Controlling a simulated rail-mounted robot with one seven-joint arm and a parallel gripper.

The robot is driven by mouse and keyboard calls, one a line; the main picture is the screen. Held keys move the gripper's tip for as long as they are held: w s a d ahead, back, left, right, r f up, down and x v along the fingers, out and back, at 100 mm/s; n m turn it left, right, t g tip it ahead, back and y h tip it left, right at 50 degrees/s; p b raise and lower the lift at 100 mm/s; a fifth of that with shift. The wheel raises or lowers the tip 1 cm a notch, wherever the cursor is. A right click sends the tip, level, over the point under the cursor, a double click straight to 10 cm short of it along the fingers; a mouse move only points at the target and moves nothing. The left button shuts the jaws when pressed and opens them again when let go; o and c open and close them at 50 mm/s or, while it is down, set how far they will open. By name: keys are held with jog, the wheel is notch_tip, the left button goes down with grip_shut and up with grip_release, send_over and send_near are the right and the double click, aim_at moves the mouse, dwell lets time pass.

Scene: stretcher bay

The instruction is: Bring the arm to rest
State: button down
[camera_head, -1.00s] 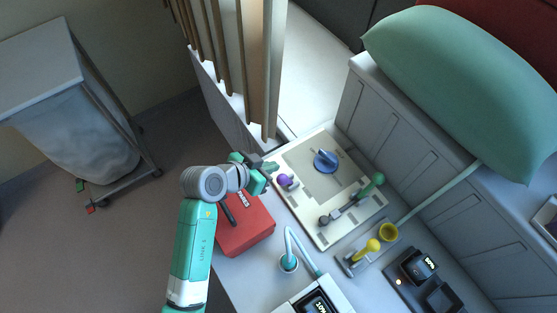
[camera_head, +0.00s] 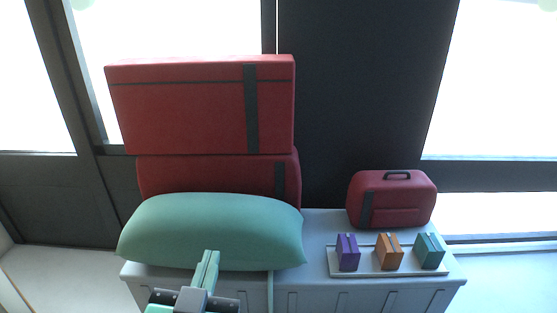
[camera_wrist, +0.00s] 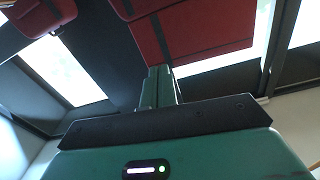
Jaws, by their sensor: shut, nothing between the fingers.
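My gripper (camera_head: 210,256) rises into the bottom of the head view, in front of the green pillow (camera_head: 205,228). Its two green fingers lie together with nothing between them. In the wrist view the shut fingers (camera_wrist: 159,84) point away from the camera, above the dark bar and green body of the hand. The fingers overlap the lower part of the pillow in the head view; I cannot tell how far apart they are in depth. The rest of my arm is out of view.
A white cabinet (camera_head: 310,290) bears the pillow, stacked red bags (camera_head: 185,105), a smaller red case (camera_head: 390,203) and a tray (camera_head: 400,272) with purple, orange and teal boxes. Dark panels and bright windows (camera_head: 185,35) stand behind. In the wrist view, red bags (camera_wrist: 200,30) are beyond the fingers.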

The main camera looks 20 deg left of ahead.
jog(key=s+d+r+t+h+p, duration=0.1)
jog(key=s+d+r+t+h, duration=0.1)
jog(key=d+r, duration=0.7)
jog(key=s+d+r+m+t+h+p, duration=0.1)
jog(key=s+d+r+t, duration=0.3)
jog(key=d+r, duration=0.6)
notch_tip(320, 180, up, 7)
jog(key=shift+s+d+f+t+h+p, duration=0.25)
jog(key=shift+t+h+p, duration=0.25)
jog(key=shift+t+p, duration=0.25)
